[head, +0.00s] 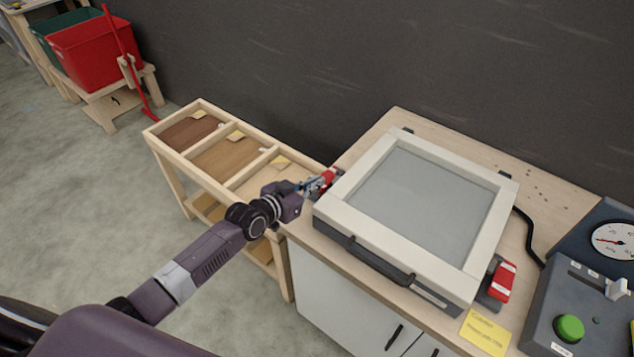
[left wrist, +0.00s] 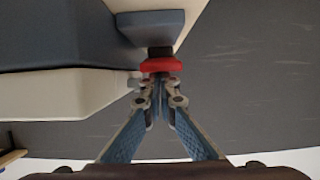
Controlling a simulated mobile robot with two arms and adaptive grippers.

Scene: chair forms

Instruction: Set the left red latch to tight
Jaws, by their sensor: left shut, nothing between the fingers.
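The left red latch (head: 329,177) sits at the left side of the white-framed press (head: 335,207) and is partly hidden by my gripper. My left gripper (head: 316,186) is at the latch, with its fingers shut and nothing between them. In the left wrist view the shut fingertips (left wrist: 160,82) are right at the red latch (left wrist: 160,65), touching it or very close. The latch joins a dark block (left wrist: 150,24) there. I cannot tell the latch's setting. A second red latch (head: 503,281) is on the press's right side. My right gripper is not in view.
The press stands on a wooden-topped cabinet (head: 412,118) against a dark wall. A wooden rack with sheets (head: 228,153) stands left of it. A control box with a green button (head: 569,328) and a gauge (head: 612,240) are at the right. A yellow note (head: 485,333) lies in front.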

